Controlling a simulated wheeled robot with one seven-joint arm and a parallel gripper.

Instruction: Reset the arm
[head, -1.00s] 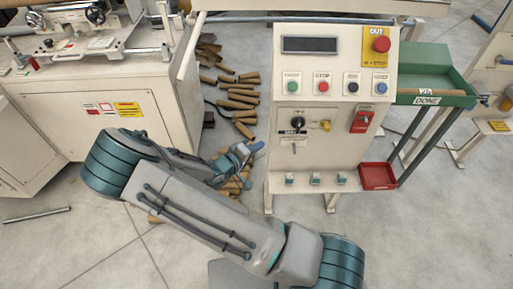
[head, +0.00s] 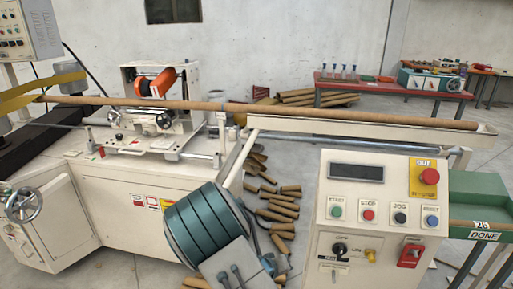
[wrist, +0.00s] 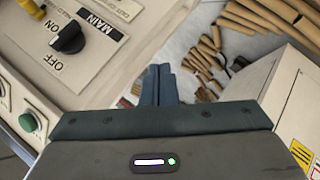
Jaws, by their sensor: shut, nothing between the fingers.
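My gripper (wrist: 160,85) shows in the wrist view, its dark fingers together with nothing between them. It points toward the floor between the control panel and the winder's base. In the head view my arm's teal joint stands in front of the machine, and the gripper is mostly hidden behind it. The control panel (head: 330,230) is at the right of the head view, with a dark display, coloured buttons and a red OUT button (head: 427,177). Its black MAIN knob (wrist: 69,38) and a green button (wrist: 28,122) show at the left of the wrist view, apart from the gripper.
The white winder base (head: 125,205) stands left of my arm. A long brown tube (head: 330,112) crosses above. Cut tubes (head: 283,205) lie on the floor between base and panel. A green DONE bin (head: 478,205) is at the right, and a red table (head: 390,85) is behind.

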